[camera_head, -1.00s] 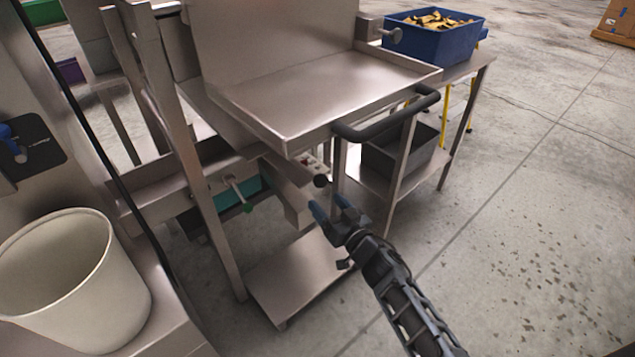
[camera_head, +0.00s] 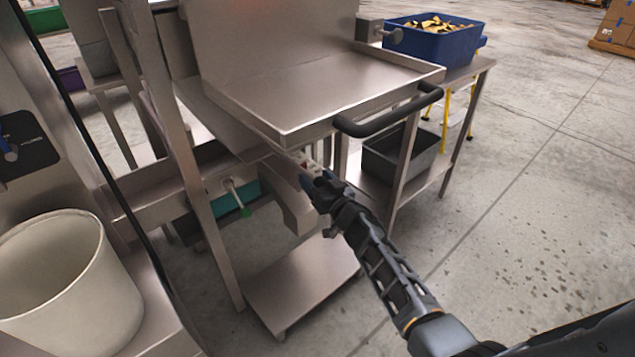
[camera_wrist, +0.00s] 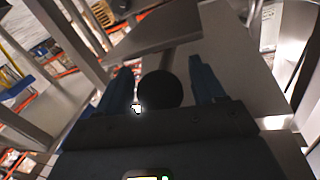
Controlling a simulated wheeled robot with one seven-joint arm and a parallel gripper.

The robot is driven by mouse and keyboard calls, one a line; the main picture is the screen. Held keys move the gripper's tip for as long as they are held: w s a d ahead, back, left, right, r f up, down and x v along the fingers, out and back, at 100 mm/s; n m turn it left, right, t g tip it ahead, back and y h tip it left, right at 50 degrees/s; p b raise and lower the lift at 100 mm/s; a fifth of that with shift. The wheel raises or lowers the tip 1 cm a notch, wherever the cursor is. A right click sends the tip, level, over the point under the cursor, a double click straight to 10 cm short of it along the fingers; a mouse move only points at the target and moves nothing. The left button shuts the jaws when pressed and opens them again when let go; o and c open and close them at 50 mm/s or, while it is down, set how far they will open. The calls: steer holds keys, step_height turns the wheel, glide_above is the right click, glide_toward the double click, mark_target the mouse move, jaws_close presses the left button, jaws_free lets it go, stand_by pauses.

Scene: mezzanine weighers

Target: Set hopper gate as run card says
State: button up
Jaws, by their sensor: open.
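The steel hopper frame has a flat tray (camera_head: 320,90) with a black bar handle (camera_head: 390,112) on its front. A dark round knob (camera_wrist: 160,89) shows between my two blue fingers in the wrist view, on a thin rod running along a grey steel plate. My gripper (camera_head: 316,181) is open under the tray's front edge, beside a grey steel chute (camera_head: 295,208). The fingers stand on either side of the knob with gaps in the picture. In the head view the gripper hides the knob. I cannot read any run card or gate scale.
A green-tipped handle (camera_head: 240,200) sticks out by a teal bin at left. A white bucket (camera_head: 60,285) stands at front left. A blue bin (camera_head: 432,45) of brown pieces and a grey bin (camera_head: 405,155) are on the right-hand table. The floor at right is clear.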

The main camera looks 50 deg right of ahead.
jaws_close()
stand_by(0.7)
